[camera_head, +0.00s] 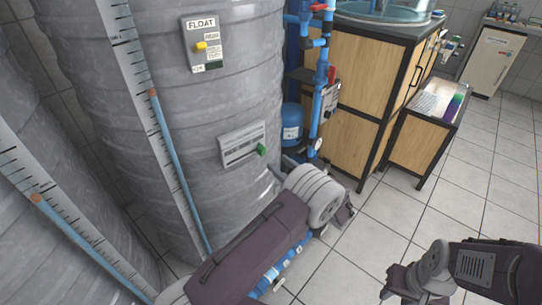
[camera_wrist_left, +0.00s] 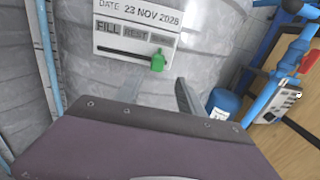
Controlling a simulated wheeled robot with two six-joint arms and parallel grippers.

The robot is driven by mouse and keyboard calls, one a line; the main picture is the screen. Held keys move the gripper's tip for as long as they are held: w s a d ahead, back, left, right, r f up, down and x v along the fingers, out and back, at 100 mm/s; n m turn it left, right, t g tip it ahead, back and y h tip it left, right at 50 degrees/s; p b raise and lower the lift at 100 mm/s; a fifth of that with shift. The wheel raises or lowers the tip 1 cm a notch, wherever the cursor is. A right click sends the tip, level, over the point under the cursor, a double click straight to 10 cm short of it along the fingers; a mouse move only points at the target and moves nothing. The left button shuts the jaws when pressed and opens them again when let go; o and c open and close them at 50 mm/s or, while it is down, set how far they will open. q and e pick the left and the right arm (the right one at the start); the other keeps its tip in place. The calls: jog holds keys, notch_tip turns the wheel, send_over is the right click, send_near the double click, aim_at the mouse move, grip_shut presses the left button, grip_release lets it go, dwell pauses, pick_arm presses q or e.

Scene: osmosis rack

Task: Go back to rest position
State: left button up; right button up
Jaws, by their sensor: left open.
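My left arm comes in from the bottom left, along the base of a large grey tank (camera_head: 190,130). My left gripper (camera_head: 284,166) is open near the tank's lower right side, partly hidden by my wrist. In the left wrist view its two fingers (camera_wrist_left: 168,92) stand apart with nothing between them, below a white label plate (camera_wrist_left: 136,38). The plate reads FILL and REST, and its green slider knob (camera_wrist_left: 158,62) sits at the right end. The fingers appear apart from the knob. My right gripper (camera_head: 392,284) is at the bottom right above the floor; its opening is unclear.
Blue pipes (camera_head: 316,95) with red handles and a blue vessel (camera_head: 291,125) stand just right of the tank. A wooden cabinet (camera_head: 355,95) with a sink and a low side stand (camera_head: 418,145) lie beyond. Tiled floor (camera_head: 460,200) is clear at right.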

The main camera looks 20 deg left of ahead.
pick_arm(q)
jog(key=shift+s+d, duration=0.3)
jog(key=shift+d, duration=0.3)
jog(key=shift+a, duration=0.1)
